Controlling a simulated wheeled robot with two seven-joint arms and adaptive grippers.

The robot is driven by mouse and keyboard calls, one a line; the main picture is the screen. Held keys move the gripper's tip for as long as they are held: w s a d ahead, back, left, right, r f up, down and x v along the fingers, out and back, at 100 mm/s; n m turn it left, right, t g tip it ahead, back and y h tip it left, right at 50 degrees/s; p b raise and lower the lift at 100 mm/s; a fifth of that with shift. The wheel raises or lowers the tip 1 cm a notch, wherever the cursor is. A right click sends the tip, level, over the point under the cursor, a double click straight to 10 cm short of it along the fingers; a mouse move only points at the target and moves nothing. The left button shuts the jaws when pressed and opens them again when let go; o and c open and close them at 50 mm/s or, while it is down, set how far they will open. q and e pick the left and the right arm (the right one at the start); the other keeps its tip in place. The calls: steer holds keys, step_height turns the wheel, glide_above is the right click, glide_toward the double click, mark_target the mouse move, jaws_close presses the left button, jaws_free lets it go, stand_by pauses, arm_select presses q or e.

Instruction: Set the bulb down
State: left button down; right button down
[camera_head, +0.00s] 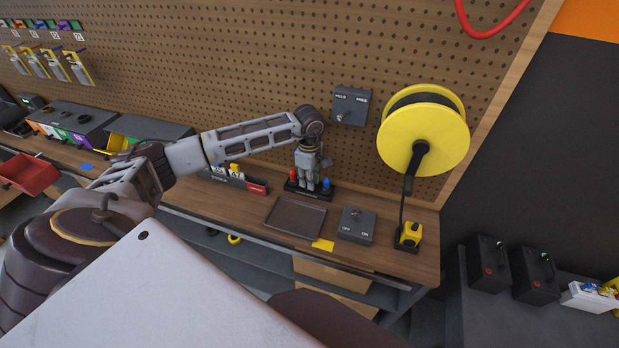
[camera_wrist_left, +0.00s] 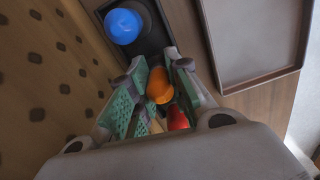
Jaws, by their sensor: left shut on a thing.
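My left gripper (camera_head: 308,186) points down over a black rack (camera_head: 325,195) at the back of the bench. In the left wrist view its fingers (camera_wrist_left: 165,82) are shut on a small orange bulb (camera_wrist_left: 159,86). A blue bulb (camera_head: 326,184) stands at the right of the rack; it also shows in the left wrist view (camera_wrist_left: 122,26). A red bulb (camera_head: 293,175) is at the rack's left, and shows beyond the fingers in the left wrist view (camera_wrist_left: 177,118). The fingers hide the rack's middle, so I cannot tell whether the orange bulb touches it. My right gripper is out of view.
An empty brown tray (camera_head: 296,217) lies just in front of the rack. A yellow reel (camera_head: 424,130) overhangs the bench's right end. The pegboard (camera_head: 270,60) rises close behind.

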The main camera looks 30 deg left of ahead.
arm_select(q)
steer(key=shift+w+f, duration=0.1)
steer(key=shift+w, duration=0.1)
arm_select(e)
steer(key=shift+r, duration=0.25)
arm_select(q)
steer(key=shift+f, duration=0.2)
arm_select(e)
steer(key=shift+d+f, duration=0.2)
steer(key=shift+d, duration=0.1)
arm_select(q)
steer(key=c, duration=1.3)
jaws_free()
steer(key=shift+c, duration=0.2)
steer(key=shift+r, duration=0.2)
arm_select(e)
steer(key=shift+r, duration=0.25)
arm_select(q)
step_height(320, 180, up, 10)
steer(key=shift+b, duration=0.6)
steer(key=shift+r, duration=1)
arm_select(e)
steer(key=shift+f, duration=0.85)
